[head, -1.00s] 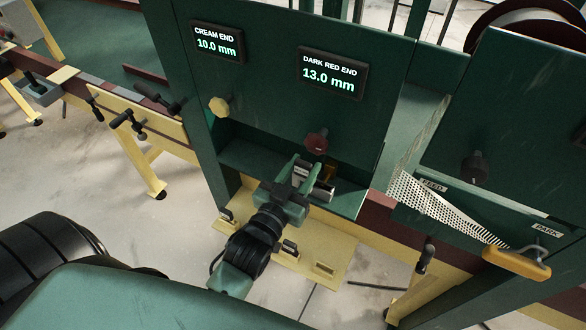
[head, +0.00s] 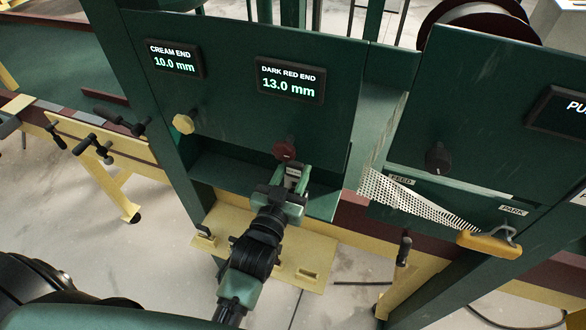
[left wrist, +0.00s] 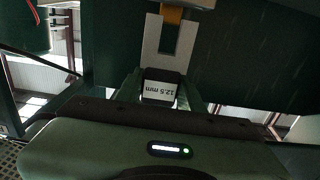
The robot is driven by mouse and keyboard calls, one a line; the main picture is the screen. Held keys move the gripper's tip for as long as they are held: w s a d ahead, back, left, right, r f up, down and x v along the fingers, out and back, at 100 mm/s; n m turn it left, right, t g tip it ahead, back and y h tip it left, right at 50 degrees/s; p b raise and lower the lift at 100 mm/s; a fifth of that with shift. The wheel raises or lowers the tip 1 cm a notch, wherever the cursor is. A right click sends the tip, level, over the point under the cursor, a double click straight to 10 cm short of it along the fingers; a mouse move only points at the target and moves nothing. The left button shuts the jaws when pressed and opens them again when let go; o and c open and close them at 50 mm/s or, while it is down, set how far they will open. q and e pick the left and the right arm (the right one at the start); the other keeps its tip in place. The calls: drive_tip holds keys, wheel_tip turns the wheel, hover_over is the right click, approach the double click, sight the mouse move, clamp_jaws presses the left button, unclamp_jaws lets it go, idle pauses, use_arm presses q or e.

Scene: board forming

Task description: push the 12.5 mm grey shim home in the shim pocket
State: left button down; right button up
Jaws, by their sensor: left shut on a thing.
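The grey shim (left wrist: 167,62) is a forked plate with a dark tab labelled 12.5 mm in the left wrist view. Its prongs point toward an orange part (left wrist: 172,14), which shows between the prong tips. My left gripper (left wrist: 160,88) is shut on the tab. In the head view my left gripper (head: 292,186) is below the dark red knob (head: 284,151), at the opening of the green machine. A small pale part of the shim (head: 293,172) shows between the fingers. The pocket's depth and the shim's seating are hidden. My right gripper is not in view.
The green front panel (head: 225,110) stands above the opening, with displays reading cream end 10.0 mm and dark red end 13.0 mm. A cream knob (head: 183,124) is at left. A yellow plate (head: 310,262) lies below. A perforated strip (head: 415,200) and yellow handle (head: 487,243) are at right.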

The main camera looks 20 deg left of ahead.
sight(294, 183)
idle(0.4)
use_arm(q)
drive_tip(key=shift+p, duration=0.85)
idle(1.2)
drive_tip(key=shift+f+b, duration=1.65)
drive_tip(key=shift+f, duration=0.65)
drive_tip(key=c, duration=0.8)
unclamp_jaws()
